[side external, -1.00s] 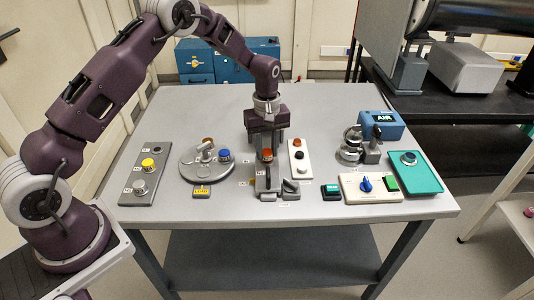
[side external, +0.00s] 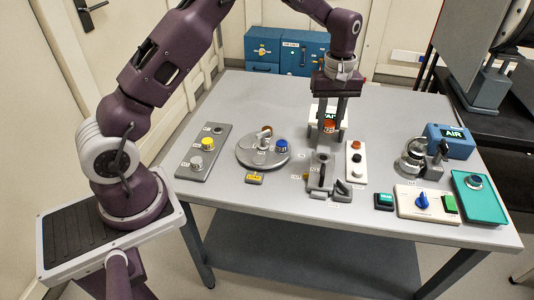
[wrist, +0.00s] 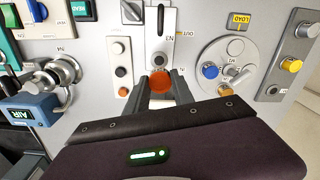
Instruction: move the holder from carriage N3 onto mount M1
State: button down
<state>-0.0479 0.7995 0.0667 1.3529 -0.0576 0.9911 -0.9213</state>
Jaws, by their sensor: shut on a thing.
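My gripper (side external: 328,143) is shut on an orange-topped holder (side external: 329,126), which shows between the fingers in the wrist view (wrist: 160,83). The holder appears raised just behind the grey carriage N3 (side external: 320,172), apart from it. In the wrist view carriage N3 (wrist: 160,45) lies beyond the fingertips, its label readable upside down, with a dark round spot on it. A silver clamp-like mount (side external: 412,160) stands at right with no orange holder on it. Its small label beside it in the wrist view may read M1, but I cannot tell for sure. The holder's lower part is hidden.
A white block with dark and red knobs (side external: 356,172) stands close right of the carriage. A round turntable (side external: 252,160) with a blue knob is at left, then a grey plate (side external: 188,173). The blue AIR box (side external: 450,150) stands behind the clamp-like mount.

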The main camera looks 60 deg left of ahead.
jog(key=s+a+f, duration=0.1)
jog(key=s+a, duration=0.5)
send_near(259, 159)
jog(key=shift+f, duration=2.75)
jog(key=shift+f, duration=0.55)
jog(key=c, duration=1)
grip_release()
